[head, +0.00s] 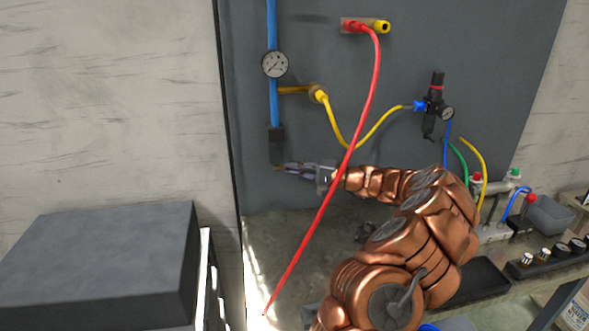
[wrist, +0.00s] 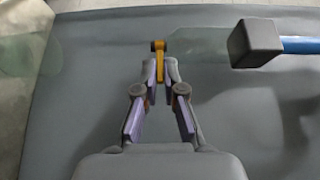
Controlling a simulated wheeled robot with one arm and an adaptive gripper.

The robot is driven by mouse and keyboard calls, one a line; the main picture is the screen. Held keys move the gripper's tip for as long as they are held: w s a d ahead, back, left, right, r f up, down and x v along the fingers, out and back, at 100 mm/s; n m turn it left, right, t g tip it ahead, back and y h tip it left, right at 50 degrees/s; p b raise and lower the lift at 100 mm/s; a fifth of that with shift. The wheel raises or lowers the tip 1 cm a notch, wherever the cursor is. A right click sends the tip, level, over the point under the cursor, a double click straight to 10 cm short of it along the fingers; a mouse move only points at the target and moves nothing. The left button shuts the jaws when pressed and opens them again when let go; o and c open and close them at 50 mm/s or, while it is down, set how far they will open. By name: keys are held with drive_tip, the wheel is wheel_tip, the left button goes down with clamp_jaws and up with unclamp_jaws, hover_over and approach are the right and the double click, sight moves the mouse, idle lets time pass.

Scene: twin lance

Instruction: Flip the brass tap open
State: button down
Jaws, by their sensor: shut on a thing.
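The brass tap shows in the wrist view as a small brass lever (wrist: 158,46) with a rounded end. My gripper (wrist: 160,66) is shut on this lever, with a fingertip on either side of it. In the head view my gripper (head: 284,168) is at the wall panel, just below the dark block (head: 276,138) at the foot of the blue pipe (head: 272,100). That block also shows at the upper right of the wrist view (wrist: 255,43). In the head view the tap is too small and too covered by the fingers to make out its angle.
A red hose (head: 362,115) hangs across the view in front of my arm. A pressure gauge (head: 275,64) and a yellow hose (head: 338,130) are above my gripper. A black regulator (head: 434,105) is to the right. A dark box (head: 100,260) stands at lower left.

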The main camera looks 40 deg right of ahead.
drive_tip(key=shift+w+d+f+n+g+y+b, duration=0.1)
drive_tip(key=shift+w+d+n+g+y+b, duration=0.15)
drive_tip(key=shift+n+g+y+b, duration=0.45)
drive_tip(key=shift+y+b, duration=0.3)
drive_tip(key=shift+y, duration=0.1)
drive_tip(key=shift+n, duration=0.3)
drive_tip(key=c, duration=1.3)
unclamp_jaws()
drive_tip(key=shift+d, duration=0.1)
drive_tip(key=v, duration=1.1)
drive_tip(key=shift+s+d, duration=0.25)
drive_tip(key=shift+d, duration=0.1)
